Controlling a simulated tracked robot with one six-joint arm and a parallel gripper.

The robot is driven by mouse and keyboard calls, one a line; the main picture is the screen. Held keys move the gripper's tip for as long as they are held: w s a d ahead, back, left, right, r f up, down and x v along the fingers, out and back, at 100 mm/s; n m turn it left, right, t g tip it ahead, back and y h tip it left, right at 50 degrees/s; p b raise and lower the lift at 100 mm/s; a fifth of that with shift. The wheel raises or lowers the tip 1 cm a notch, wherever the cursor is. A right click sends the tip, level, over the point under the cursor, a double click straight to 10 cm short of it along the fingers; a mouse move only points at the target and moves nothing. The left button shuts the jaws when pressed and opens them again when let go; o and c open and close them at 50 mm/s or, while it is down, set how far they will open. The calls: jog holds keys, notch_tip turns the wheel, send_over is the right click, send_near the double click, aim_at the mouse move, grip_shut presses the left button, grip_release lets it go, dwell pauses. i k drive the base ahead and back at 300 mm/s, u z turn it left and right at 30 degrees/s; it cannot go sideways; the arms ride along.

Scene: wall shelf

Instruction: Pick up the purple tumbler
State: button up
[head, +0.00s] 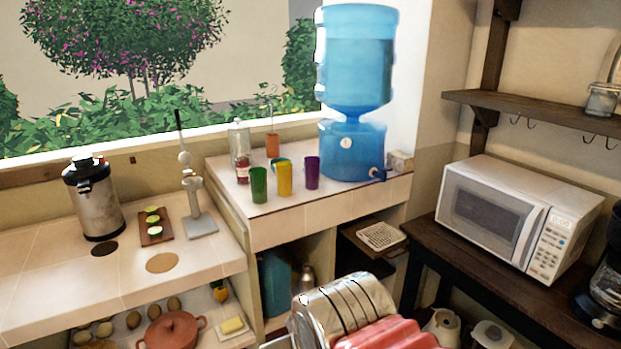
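The purple tumbler (312,173) stands upright on the raised tiled counter (325,207), near its front edge. It is the rightmost of three tumblers in a row, with the yellow tumbler (284,179) just left of it and the green tumbler (259,185) further left. Small gaps show between them. The blue water dispenser (352,150) stands close behind and to the right of the purple tumbler. My gripper is not in view.
A white microwave (520,215) is on the dark table at right. A lower counter (120,262) at left holds a steel urn (95,205).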

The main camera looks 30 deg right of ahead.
aim_at(312, 164)
jog(key=z, duration=0.05)
jog(key=i, duration=1)
jog(key=u, duration=0.05)
